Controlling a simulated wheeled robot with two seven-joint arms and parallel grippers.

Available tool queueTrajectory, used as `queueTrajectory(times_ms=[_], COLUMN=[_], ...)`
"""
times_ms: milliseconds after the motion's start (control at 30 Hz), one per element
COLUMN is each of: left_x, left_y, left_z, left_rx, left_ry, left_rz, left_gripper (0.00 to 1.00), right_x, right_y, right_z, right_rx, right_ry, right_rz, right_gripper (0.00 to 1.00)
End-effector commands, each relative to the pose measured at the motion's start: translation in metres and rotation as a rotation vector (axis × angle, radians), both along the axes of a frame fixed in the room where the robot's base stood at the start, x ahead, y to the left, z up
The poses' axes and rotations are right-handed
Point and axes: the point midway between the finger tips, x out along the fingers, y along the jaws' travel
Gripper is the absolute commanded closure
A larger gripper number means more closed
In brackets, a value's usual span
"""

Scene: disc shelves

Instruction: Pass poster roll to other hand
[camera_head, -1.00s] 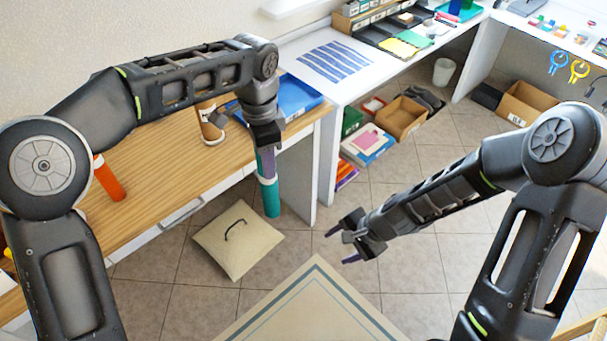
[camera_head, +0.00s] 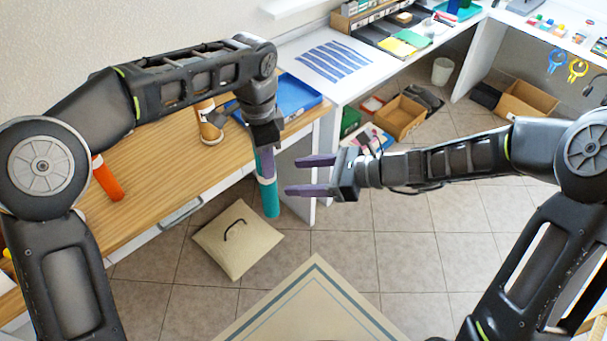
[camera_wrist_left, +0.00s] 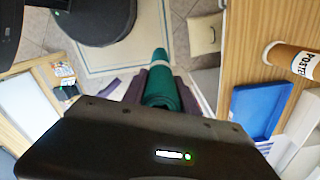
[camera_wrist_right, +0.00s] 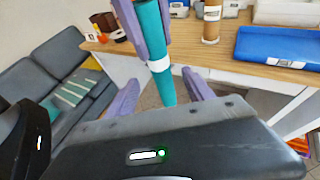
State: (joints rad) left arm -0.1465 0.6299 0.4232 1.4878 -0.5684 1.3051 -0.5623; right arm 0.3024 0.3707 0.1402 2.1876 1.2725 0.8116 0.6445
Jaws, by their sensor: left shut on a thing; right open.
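The poster roll is a teal tube with a white band (camera_head: 269,198). It hangs upright below my left gripper (camera_head: 264,150), which is shut on its upper part. It also shows in the left wrist view (camera_wrist_left: 160,65) and the right wrist view (camera_wrist_right: 165,85). My right gripper (camera_head: 310,175) is open, with its purple fingers pointing left toward the roll just below the left gripper. In the right wrist view the roll stands between and beyond the right fingers (camera_wrist_right: 170,95). Whether they touch it cannot be told.
A wooden desk (camera_head: 150,165) with a blue tray (camera_head: 292,95) and a brown poster tube (camera_head: 209,125) lies behind the left arm. Open floor lies below the right arm.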

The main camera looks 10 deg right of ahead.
Motion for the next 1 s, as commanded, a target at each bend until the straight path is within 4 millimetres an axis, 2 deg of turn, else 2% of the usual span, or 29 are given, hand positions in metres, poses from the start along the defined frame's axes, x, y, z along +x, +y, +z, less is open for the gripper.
queueTrajectory(times_ms=[267,700,833,1000], left_x=[0.000,0.000,0.000,0.000], left_y=[0.000,0.000,0.000,0.000], left_z=[0.000,0.000,0.000,0.000], left_rx=[0.000,0.000,0.000,0.000], left_ry=[0.000,0.000,0.000,0.000], left_rz=[0.000,0.000,0.000,0.000], left_gripper=[1.00,1.00,1.00,1.00], right_x=[0.008,0.033,0.037,0.038], right_y=[0.024,0.089,0.100,0.103], right_z=[-0.010,-0.040,-0.044,-0.046], right_rx=[0.000,0.000,0.000,-0.001], right_ry=[0.001,0.000,-0.001,-0.001], right_rz=[0.004,0.002,0.003,0.002], right_gripper=[0.39,0.39,0.39,0.39])
